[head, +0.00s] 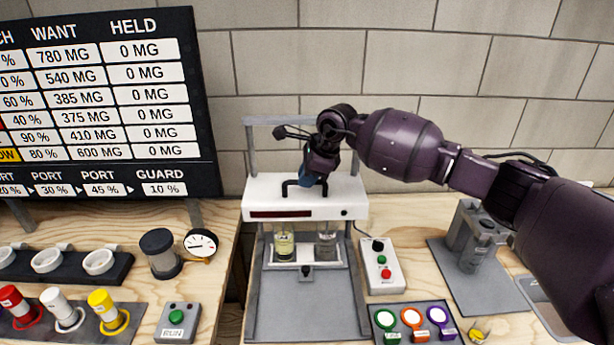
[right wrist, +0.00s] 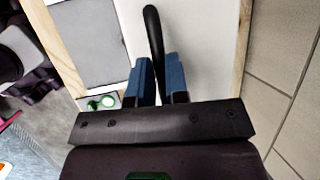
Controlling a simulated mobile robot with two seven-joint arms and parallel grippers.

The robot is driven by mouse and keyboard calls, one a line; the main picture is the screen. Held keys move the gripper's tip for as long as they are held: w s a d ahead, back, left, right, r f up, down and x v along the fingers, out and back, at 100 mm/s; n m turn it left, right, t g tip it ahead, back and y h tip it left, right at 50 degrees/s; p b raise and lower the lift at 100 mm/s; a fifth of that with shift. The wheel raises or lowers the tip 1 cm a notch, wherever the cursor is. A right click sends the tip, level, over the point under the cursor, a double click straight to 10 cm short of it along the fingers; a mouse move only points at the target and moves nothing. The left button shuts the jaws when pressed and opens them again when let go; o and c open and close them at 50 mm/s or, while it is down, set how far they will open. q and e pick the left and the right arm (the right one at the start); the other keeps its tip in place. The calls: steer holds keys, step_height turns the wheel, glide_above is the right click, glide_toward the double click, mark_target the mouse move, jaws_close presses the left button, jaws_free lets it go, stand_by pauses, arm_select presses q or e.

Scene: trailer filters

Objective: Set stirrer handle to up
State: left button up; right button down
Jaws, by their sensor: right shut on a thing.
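The stirrer (head: 270,197) is a white head on a grey stand between two uprights. Its black handle (head: 290,187) is on top of the head. My right gripper (head: 310,180) reaches in from the right and is shut on this handle from above. In the right wrist view the dark handle (right wrist: 152,35) passes between the blue fingers of the right gripper (right wrist: 160,82). Two jars, one with yellowish contents (head: 284,246) and one greyish (head: 326,246), stand under the head. My left gripper is in neither view.
A control box (head: 384,265) with green and red buttons stands right of the stirrer. Coloured rings (head: 412,317) lie in front of it. A gauge (head: 200,245), a RUN box (head: 177,322) and a board (head: 110,100) are left. The wall is close behind.

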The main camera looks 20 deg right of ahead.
step_height(320, 180, up, 12)
steer(key=p, duration=0.1)
stand_by(0.4)
steer(key=shift+w, duration=0.1)
steer(key=c, duration=1.1)
jaws_free()
steer(key=shift+f, duration=0.1)
steer(key=b+v, duration=0.1)
steer(key=v, duration=1)
steer(key=shift+f, duration=0.1)
steer(key=shift+d, duration=0.1)
